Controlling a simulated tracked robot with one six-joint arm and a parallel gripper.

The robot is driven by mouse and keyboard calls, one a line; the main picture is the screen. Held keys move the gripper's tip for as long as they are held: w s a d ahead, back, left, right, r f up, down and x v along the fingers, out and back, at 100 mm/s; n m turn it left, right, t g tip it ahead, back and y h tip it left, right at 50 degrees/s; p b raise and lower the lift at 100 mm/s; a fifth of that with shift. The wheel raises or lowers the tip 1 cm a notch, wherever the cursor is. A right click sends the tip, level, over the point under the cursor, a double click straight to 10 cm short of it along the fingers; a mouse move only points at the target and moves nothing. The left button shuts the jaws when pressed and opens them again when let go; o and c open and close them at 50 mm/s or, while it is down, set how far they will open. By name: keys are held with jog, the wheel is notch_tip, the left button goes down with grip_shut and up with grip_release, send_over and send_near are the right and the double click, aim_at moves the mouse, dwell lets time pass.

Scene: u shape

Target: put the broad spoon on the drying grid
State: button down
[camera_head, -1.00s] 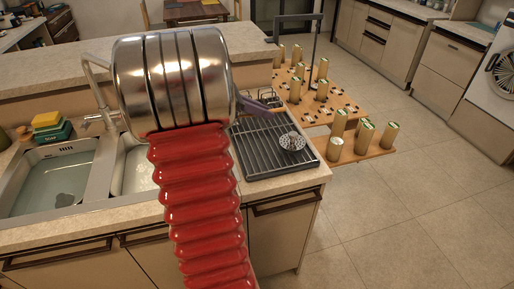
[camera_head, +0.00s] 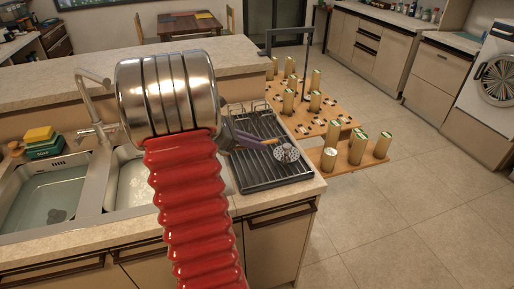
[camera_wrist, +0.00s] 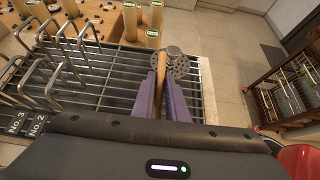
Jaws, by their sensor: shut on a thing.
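The broad spoon has a round, perforated metal head (camera_head: 286,152) and a wooden handle (camera_wrist: 161,68). My gripper (camera_head: 262,143) is shut on the handle; its purple fingers also show in the wrist view (camera_wrist: 160,90). The drying grid (camera_head: 262,177) is a dark rack of parallel bars on the counter, right of the sinks. The spoon is over the grid, its head near the right edge. I cannot tell whether the head touches the bars. In the wrist view the grid (camera_wrist: 110,75) lies below the fingers, and the handle's rear end is hidden between them.
Upright wire holders (camera_wrist: 62,55) stand at the grid's left in the wrist view, beside tags No. 2 and No. 3. Two sinks (camera_head: 45,195) and a tall faucet (camera_head: 95,105) are to the left. A wooden board with several gold cylinders (camera_head: 329,158) is beyond the counter.

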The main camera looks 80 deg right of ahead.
jog(key=shift+f, duration=1.2)
jog(key=shift+f, duration=0.55)
jog(key=c, duration=1.8)
grip_release()
jog(key=shift+o, duration=0.2)
jog(key=shift+r, duration=0.6)
jog(key=v, duration=1.1)
jog(key=shift+w+a, duration=0.1)
jog(key=shift+w, duration=0.1)
jog(key=shift+w+a+r, duration=0.15)
jog(key=shift+w+r, duration=0.05)
